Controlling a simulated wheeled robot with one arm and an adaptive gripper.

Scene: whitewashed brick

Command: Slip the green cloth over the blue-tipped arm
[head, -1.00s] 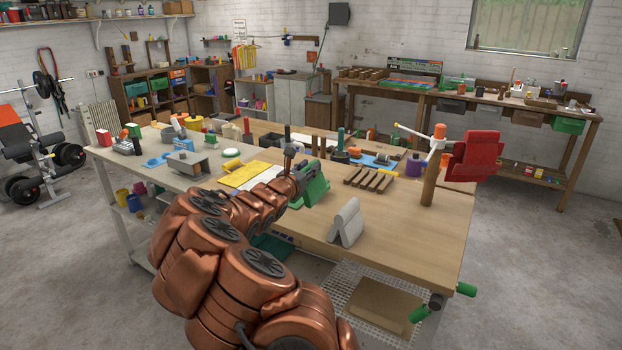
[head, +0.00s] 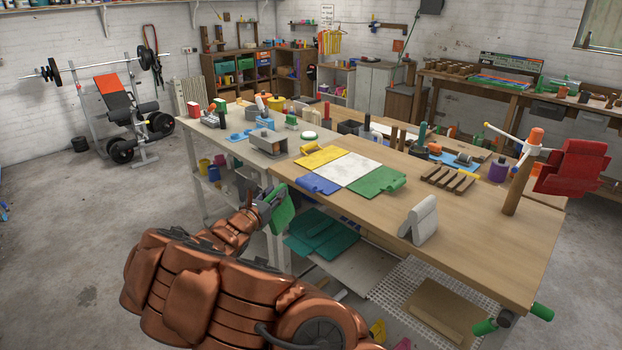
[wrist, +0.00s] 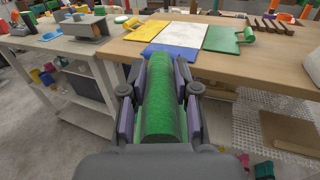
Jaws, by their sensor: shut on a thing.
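My gripper (head: 265,203) is shut on the green cloth (head: 281,212), in front of the table's near edge. In the wrist view, the cloth (wrist: 160,108) lies folded lengthwise between the fingers. At the right of the head view a wooden post (head: 519,188) with an orange cap (head: 537,136) stands on the table. It carries thin pale arms (head: 505,132), well away from my gripper. One leftward arm ends in a pale yellowish tip. A red cloth (head: 572,167) hangs on the post's right side.
The wooden table (head: 470,235) bears yellow, white, blue and green flat pieces (head: 347,168), a grey folded stand (head: 420,219) and a slatted wooden rack (head: 448,178). Green-handled fittings (head: 485,326) jut from its near right corner.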

